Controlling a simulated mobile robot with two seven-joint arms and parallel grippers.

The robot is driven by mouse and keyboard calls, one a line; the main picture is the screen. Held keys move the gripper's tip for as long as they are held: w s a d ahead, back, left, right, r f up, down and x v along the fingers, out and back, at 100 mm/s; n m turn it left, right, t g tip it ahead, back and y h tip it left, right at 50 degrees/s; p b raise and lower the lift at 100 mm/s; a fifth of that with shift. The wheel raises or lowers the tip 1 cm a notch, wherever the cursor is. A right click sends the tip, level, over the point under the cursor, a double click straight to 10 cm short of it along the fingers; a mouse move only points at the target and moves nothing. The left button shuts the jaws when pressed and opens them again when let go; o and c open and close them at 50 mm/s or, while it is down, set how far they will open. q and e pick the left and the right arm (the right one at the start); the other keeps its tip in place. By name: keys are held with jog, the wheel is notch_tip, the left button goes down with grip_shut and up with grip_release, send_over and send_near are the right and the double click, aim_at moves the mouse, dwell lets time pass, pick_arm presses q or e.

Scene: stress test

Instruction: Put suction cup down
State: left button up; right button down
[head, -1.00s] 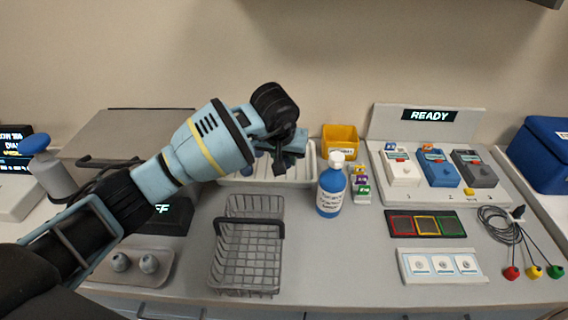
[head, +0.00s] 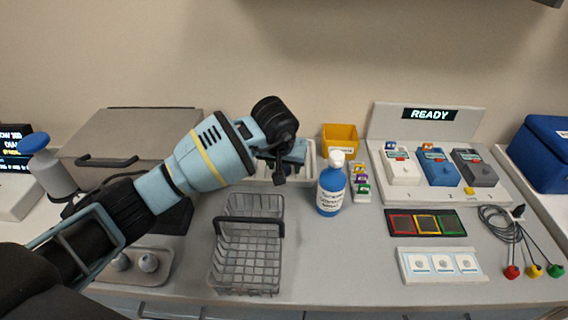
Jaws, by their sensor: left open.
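My left gripper (head: 282,167) reaches in from the left and hangs over the white tray (head: 247,178) behind the wire basket. It is open, and I see nothing held in it, though its jaws are partly hidden by the wrist. No suction cup is plain to me. Small red (head: 511,272), yellow (head: 534,271) and green (head: 555,271) bulb-like ends on grey leads lie at the right. My right gripper is not in view.
A wire basket (head: 246,262) stands in front of the gripper. A blue bottle (head: 330,190) stands to its right, near a yellow bin (head: 341,134). A panel reading READY (head: 430,114) holds three devices. Bare counter (head: 345,265) lies right of the basket.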

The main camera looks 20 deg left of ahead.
pick_arm(q)
jog(key=shift+r, duration=0.1)
jog(key=shift+r, duration=0.25)
jog(key=v, duration=1.1)
jog(key=shift+s+r+p, duration=0.15)
jog(key=shift+r+p, duration=0.15)
jog(key=shift+p, duration=0.1)
